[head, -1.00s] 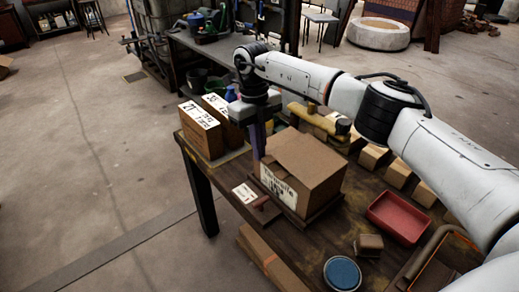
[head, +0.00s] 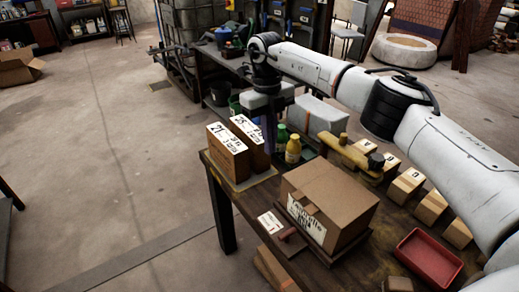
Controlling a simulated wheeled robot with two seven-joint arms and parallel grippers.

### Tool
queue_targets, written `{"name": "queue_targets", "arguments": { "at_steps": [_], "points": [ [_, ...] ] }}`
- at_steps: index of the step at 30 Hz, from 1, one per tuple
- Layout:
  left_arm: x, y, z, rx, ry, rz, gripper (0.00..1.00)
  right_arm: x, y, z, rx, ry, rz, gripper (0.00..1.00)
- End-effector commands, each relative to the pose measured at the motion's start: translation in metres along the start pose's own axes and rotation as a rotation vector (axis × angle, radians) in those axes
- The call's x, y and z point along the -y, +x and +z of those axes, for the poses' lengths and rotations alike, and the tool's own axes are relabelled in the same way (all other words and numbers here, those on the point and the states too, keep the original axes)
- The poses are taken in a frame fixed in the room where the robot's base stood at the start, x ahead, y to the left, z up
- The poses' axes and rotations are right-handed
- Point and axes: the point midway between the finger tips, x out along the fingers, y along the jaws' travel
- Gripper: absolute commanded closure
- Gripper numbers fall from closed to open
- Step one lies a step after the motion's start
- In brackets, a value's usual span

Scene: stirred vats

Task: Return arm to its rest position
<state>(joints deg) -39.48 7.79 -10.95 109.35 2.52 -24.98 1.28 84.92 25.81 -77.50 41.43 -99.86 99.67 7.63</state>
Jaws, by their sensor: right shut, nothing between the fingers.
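My right arm (head: 435,135) comes in from the right edge and reaches across above the table to the upper middle. My right gripper (head: 271,138) hangs from its end, pointing down, with its dark fingers together and nothing held. It shows between the upright brown boxes and the bottles, behind the large cardboard box in the picture. Its height above the table is hard to tell. My left gripper is not in view.
A closed cardboard box (head: 335,205) stands on the wooden table (head: 232,208). Numbered brown boxes (head: 228,155), a yellow bottle (head: 293,150), a yellow tool (head: 345,152), several wooden blocks (head: 407,186) and a red tray (head: 428,258) are also on it.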

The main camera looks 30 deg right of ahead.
Motion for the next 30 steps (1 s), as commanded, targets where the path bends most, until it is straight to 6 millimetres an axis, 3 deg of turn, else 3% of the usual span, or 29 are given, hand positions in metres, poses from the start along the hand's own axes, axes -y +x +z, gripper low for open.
{"name": "queue_targets", "arguments": {
  "at_steps": [7,11,14,18,21,25,27,30],
  "points": [
    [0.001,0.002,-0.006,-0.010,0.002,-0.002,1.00,0.004,-0.001,-0.001,0.000,0.008,0.006,1.00],
    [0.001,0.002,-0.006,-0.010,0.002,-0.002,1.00,-0.024,0.021,0.003,0.008,-0.034,0.072,1.00],
    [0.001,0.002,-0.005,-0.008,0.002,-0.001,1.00,-0.073,0.055,0.006,0.027,-0.093,0.198,1.00],
    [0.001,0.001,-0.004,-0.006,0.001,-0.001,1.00,-0.170,0.102,-0.001,0.064,-0.154,0.472,1.00],
    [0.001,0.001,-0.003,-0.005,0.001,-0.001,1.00,-0.244,0.121,-0.014,0.092,-0.150,0.712,1.00],
    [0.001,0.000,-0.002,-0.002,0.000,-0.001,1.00,-0.334,0.121,-0.038,0.126,-0.040,1.081,1.00],
    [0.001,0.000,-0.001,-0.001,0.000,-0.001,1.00,-0.365,0.111,-0.047,0.142,0.072,1.270,1.00],
    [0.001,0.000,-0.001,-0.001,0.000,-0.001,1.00,-0.386,0.096,-0.052,0.155,0.291,1.509,1.00]
  ]
}}
